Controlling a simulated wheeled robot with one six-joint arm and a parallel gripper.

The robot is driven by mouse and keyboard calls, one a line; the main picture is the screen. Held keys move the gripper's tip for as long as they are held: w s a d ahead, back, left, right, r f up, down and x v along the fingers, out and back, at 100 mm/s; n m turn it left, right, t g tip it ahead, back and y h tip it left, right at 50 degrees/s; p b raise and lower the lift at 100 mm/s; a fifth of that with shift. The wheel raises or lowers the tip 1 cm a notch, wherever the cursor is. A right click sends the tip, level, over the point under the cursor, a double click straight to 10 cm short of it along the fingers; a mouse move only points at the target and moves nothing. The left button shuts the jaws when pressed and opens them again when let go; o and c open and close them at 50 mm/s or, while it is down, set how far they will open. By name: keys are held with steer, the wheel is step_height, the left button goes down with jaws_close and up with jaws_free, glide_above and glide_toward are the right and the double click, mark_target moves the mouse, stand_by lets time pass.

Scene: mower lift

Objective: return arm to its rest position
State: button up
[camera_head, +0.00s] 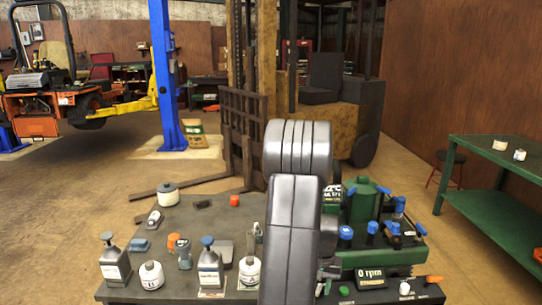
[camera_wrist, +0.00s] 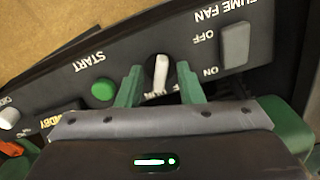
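My arm stands upright in the middle of the head view, with its large grey links nearest the camera. In the wrist view my gripper (camera_wrist: 161,86) has its two green fingers apart, pointing at a dark control panel (camera_wrist: 202,72). A white lever knob (camera_wrist: 160,72) shows between the fingertips, with a gap on each side. A green START button (camera_wrist: 103,89) is left of the fingers, and a grey FUME FAN switch (camera_wrist: 234,45) is to the right. The gripper's fingers cannot be made out in the head view.
A dark workbench (camera_head: 190,220) holds several bottles and jars, a green machine (camera_head: 375,258) with a 0 rpm display, and blue-topped parts. A green table (camera_head: 483,160) stands at right. A forklift (camera_head: 345,110), blue lift post (camera_head: 167,80) and raised mower (camera_head: 40,100) stand behind.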

steer(key=n+p, duration=0.1)
steer(key=n, duration=0.3)
steer(key=shift+d+n, duration=0.1)
steer(key=shift+n, duration=0.2)
steer(key=n+p, duration=0.1)
steer(key=n, duration=0.3)
steer(key=shift+d+r+n, duration=0.1)
steer(key=shift+n, duration=0.2)
step_height(320, 180, up, 10)
steer(key=shift+r, duration=0.2)
